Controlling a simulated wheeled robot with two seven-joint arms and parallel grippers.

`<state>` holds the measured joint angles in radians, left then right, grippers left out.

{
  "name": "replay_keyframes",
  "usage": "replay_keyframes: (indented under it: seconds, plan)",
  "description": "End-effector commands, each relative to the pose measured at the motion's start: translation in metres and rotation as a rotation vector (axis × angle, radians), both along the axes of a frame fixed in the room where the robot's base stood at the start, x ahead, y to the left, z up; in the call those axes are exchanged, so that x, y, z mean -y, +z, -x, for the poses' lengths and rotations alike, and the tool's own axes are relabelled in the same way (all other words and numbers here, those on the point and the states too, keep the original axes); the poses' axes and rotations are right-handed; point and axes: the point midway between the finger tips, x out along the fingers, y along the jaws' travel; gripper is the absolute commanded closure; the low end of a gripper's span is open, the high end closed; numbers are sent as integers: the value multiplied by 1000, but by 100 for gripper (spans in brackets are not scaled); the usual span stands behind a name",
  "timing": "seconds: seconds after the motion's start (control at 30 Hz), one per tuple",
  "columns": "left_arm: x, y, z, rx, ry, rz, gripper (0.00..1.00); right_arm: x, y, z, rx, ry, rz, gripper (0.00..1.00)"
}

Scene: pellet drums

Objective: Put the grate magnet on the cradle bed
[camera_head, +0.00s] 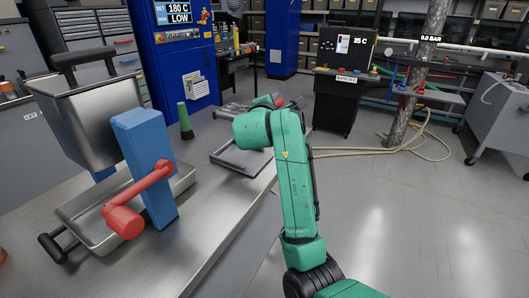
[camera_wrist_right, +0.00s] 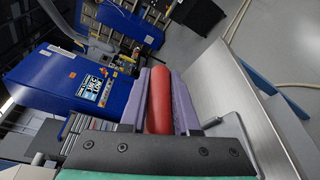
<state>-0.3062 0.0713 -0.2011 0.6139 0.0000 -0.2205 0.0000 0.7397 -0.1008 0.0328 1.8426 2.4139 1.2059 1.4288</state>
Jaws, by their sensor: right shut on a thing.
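My right gripper (camera_head: 275,101) is mostly hidden behind my green arm in the head view. In the right wrist view its two pads (camera_wrist_right: 163,92) are closed on a red bar (camera_wrist_right: 158,102), which I take to be the grate magnet's handle. A shallow grey frame (camera_head: 229,162) on the bench, partly covered by my arm, may be the cradle bed. My left gripper is not in view.
A steel hopper (camera_head: 95,120) stands at left on the bench (camera_head: 205,222), with a blue post (camera_head: 143,145), a red lever (camera_head: 125,219) and a steel tray (camera_head: 75,212). Open floor lies right of the bench.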

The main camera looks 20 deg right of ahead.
Motion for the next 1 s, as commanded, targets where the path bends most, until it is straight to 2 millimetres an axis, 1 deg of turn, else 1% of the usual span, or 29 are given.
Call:
replay_keyframes:
  seconds: [0.1,0.2,0.3,0.37,0.53,0.63,0.83,0.93,0.97,1.0]
  plan:
    - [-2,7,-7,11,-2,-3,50,1,-37,1,-2,-2,5,100]
    - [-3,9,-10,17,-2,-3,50,1,-66,1,1,-1,4,100]
    - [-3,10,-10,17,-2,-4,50,1,-86,1,4,0,3,100]
    - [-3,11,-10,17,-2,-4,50,1,-94,0,6,0,1,100]
    - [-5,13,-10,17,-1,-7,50,1,-126,1,4,0,3,100]
    - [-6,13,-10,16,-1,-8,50,1,-136,0,7,0,0,100]
    - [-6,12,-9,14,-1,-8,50,0,-136,0,9,0,-1,100]
    - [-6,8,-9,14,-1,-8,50,0,-140,0,9,0,-1,100]
    - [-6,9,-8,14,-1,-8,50,0,-141,0,4,0,-1,63]
    - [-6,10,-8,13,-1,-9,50,0,-140,0,4,0,-1,47]
